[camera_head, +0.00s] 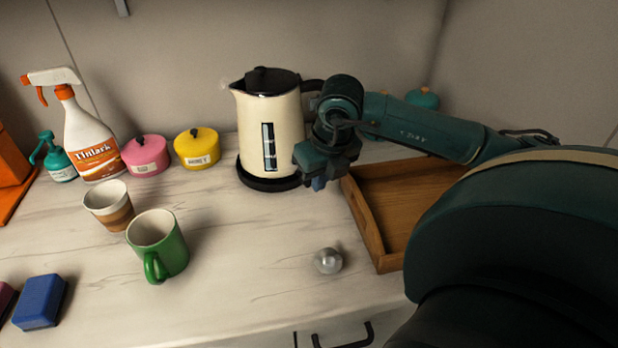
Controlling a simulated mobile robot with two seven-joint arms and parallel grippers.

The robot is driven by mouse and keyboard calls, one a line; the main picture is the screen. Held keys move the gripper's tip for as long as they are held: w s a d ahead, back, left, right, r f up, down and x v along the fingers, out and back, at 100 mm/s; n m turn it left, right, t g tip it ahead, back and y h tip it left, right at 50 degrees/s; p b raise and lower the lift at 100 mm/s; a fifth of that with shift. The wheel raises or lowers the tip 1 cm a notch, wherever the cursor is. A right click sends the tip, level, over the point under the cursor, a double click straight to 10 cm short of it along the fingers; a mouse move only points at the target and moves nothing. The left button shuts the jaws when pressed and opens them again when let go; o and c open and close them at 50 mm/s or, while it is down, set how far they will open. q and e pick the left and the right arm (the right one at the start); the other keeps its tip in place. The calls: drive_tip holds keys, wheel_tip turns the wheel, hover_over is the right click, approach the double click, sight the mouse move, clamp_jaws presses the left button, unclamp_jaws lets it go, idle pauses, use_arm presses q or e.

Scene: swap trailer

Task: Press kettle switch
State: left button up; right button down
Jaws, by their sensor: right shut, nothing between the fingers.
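The cream kettle (255,118) with a black lid stands upright on its black round base (262,181) at the back of the counter. Its black handle (312,86) is at its right side, partly hidden behind my arm. My right gripper (318,184) is shut and empty, close to the lower right side of the kettle near the base. I cannot tell whether it touches. The kettle's switch is not visible; my gripper and wrist cover that side. My left gripper is not in view.
A wooden tray (366,222) lies under my right arm. A silver ball (328,261), green mug (158,246) and paper cup (108,206) stand in front. Pink (146,156) and yellow (196,149) pots and a spray bottle (88,135) are left.

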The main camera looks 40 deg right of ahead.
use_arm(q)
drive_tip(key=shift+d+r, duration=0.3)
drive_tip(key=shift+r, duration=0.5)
use_arm(e)
drive_tip(key=v, duration=1.3)
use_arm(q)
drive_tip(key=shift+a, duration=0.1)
use_arm(e)
drive_tip(key=shift+r, duration=0.1)
